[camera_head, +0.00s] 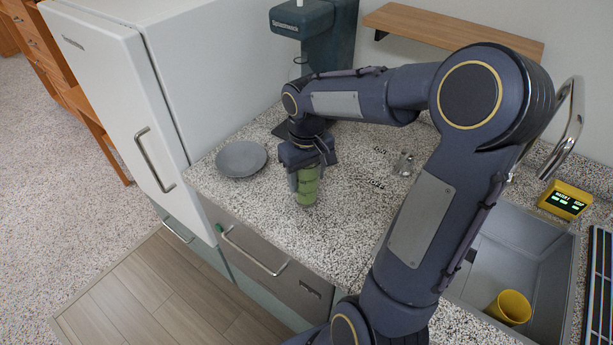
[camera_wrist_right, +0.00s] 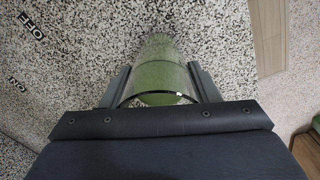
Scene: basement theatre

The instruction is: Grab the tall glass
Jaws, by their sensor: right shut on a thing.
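The tall glass (camera_head: 308,190) is clear with green contents and stands upright on the speckled counter near its front edge. My right gripper (camera_head: 306,176) comes down over it from above, with its fingers on either side of the upper part. In the right wrist view the glass (camera_wrist_right: 158,68) lies between the two fingers (camera_wrist_right: 160,88), and its rim shows close to the palm. The right gripper is shut on the glass. The left gripper is not in view.
A grey plate (camera_head: 241,158) lies left of the glass, beside the white fridge (camera_head: 110,90). A small clear object (camera_head: 404,164) stands to the right. A sink (camera_head: 520,255) holds a yellow cup (camera_head: 510,307). A yellow display (camera_head: 565,199) sits behind it. A wooden shelf (camera_head: 450,30) hangs above.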

